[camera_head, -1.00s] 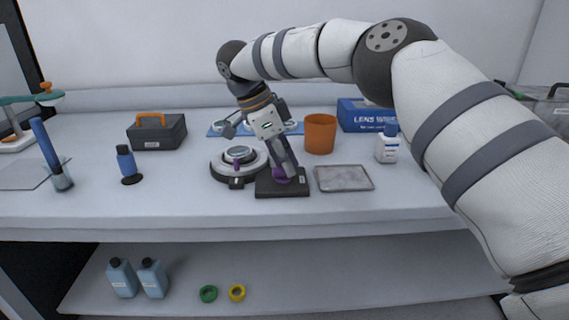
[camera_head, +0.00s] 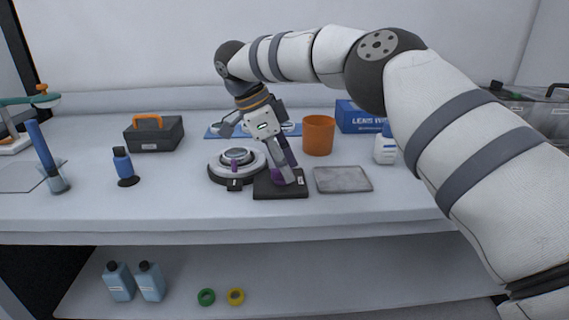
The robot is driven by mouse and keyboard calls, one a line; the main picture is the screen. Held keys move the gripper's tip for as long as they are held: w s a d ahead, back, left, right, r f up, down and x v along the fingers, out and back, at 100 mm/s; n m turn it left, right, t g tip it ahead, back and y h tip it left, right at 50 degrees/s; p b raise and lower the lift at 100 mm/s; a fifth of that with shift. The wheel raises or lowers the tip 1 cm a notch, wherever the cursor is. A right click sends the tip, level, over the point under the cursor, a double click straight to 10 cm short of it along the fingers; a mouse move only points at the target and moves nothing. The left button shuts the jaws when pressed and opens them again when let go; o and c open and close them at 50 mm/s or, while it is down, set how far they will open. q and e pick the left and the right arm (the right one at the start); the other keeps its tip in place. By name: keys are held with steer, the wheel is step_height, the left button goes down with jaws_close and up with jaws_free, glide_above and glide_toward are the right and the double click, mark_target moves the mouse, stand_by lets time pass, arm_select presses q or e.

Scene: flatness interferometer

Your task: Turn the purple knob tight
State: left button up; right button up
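A purple knob (camera_head: 277,177) sits on a flat black block (camera_head: 268,192) at the middle of the bench, near its front edge. My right gripper (camera_head: 284,172) reaches down from above, its fingers pointing at the block. A long grey finger crosses in front of the knob and hides part of it. Whether the fingers grip the knob or just stand beside it I cannot tell. My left gripper is not in view.
A grey plate (camera_head: 342,179) lies close right of the block. Behind stand an orange cup (camera_head: 318,134), a white bottle (camera_head: 385,149) and a blue box (camera_head: 357,117). My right arm spans the right side.

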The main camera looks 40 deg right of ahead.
steer(key=v, duration=0.7)
steer(key=shift+w+f, duration=0.1)
steer(key=shift+r, duration=0.3)
